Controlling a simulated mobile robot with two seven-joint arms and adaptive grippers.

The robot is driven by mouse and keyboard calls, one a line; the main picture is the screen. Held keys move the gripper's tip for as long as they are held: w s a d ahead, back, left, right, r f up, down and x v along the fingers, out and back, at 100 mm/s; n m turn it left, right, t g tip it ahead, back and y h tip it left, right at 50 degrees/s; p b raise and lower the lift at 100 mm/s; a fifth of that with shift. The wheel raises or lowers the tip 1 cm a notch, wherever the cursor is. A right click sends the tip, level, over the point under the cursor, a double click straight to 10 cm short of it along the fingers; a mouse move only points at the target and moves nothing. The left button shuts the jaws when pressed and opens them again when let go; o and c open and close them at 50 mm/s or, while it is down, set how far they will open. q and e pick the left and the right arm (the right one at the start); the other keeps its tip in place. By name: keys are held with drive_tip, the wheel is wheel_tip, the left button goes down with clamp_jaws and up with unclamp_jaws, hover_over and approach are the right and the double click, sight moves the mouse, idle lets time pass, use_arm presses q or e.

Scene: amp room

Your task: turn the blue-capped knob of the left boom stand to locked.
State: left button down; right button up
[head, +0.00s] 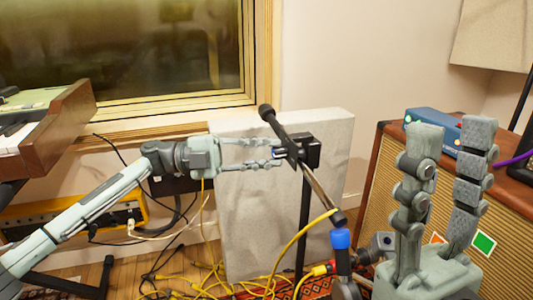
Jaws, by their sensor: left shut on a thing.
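The boom stand has a dark upright pole (304,215) and a black clutch (311,150) at its top. Its boom (318,190) slopes from a black end at upper left down to the lower right. My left gripper (281,154) reaches in from the left, its fingers closed on the knob at the clutch's left side. The fingers mostly hide this knob, and I cannot see its cap colour or setting. A blue cap (340,238) shows near the boom's lower end; I cannot tell what it belongs to. My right gripper (452,136) stands close to the camera, fingers up, apart and empty.
A pale panel (240,225) stands behind the stand. An amplifier (390,165) with a blue box (432,122) on top is at right. A keyboard (45,135) and a yellow unit (125,212) are at left. Yellow cables (215,275) cover the floor.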

idle(0.3)
use_arm(q)
drive_tip(key=c, duration=1.3)
unclamp_jaws()
drive_tip(key=shift+c, duration=0.2)
drive_tip(key=a+f, duration=0.1)
drive_tip(key=a, duration=1.1)
drive_tip(key=shift+w, duration=0.35)
drive_tip(key=shift+f, duration=0.1)
